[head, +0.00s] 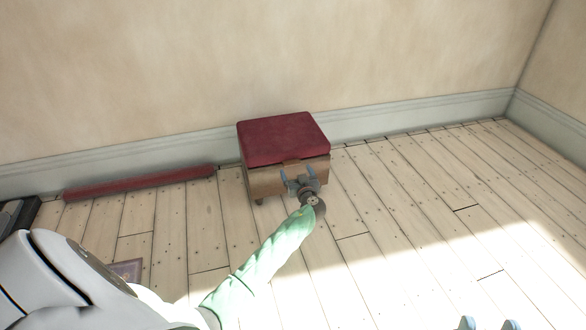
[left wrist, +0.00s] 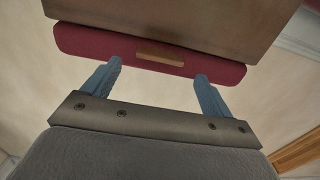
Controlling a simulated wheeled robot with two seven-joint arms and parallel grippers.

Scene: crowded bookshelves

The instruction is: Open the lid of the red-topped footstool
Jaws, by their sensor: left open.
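The footstool has a wooden box body (head: 262,182) and a dark red padded lid (head: 284,138). It stands on the floor against the wall, and its lid looks shut. A small wooden tab (left wrist: 160,57) sits at the middle of the lid's front edge. My left gripper (head: 297,174) is in front of the footstool, at its upper front. In the left wrist view the two blue fingers of my left gripper (left wrist: 158,71) are spread and empty, one to each side of the tab. Contact cannot be told. My right gripper (head: 490,323) shows only two separated fingertips at the bottom edge.
A long red bar-like object (head: 140,182) lies along the wall left of the footstool. A dark object (head: 18,214) is at the left edge. A flat purplish item (head: 127,270) lies on the floor near my arm. The wooden floor to the right is clear.

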